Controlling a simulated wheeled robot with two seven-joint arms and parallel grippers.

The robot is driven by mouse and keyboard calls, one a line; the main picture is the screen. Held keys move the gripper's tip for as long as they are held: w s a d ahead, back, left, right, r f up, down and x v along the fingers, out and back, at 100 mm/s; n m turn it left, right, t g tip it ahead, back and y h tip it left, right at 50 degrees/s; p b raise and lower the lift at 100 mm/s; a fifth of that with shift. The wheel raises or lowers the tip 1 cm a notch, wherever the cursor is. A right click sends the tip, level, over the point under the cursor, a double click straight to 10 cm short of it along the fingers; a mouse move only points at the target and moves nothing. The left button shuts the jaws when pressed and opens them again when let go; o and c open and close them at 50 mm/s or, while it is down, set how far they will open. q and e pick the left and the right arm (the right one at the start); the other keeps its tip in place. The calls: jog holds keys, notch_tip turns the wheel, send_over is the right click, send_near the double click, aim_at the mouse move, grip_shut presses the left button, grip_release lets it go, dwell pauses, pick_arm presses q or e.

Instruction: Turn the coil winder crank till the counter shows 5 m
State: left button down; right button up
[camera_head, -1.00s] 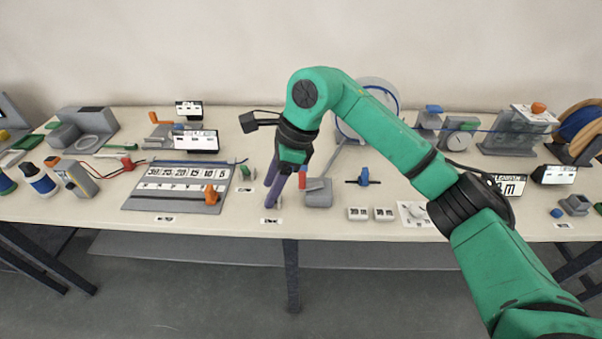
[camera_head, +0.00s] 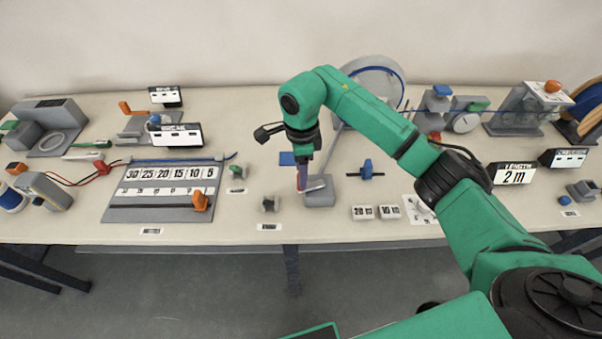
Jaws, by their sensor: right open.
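The coil winder's pale disc with a blue rim (camera_head: 378,72) stands at the back middle, partly behind my right arm. A grey bar runs down from it toward a grey block (camera_head: 319,190). Whether this bar is the crank, I cannot tell. The counter (camera_head: 513,174) at the right reads 2 m. My right gripper (camera_head: 302,188) is open, pointing down at the left side of the grey block, by a small red part. Its purple fingers overlap the red part, and contact is unclear. My left gripper is not in view.
A numbered board (camera_head: 160,212) with an orange knob lies to the left. A blue cable spool (camera_head: 585,105) stands far right. Some bare tabletop lies between these.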

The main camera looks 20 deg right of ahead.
notch_tip(320, 180, down, 3)
jog(key=shift+r, duration=0.15)
jog(key=shift+f, duration=0.2)
jog(key=shift+s, duration=0.1)
jog(key=shift+c, duration=1.2)
grip_shut()
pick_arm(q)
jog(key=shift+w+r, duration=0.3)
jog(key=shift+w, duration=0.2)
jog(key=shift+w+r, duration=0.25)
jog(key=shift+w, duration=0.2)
pick_arm(e)
jog(key=shift+f, duration=0.1)
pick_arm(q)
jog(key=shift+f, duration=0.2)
pick_arm(e)
jog(key=shift+w, duration=0.2)
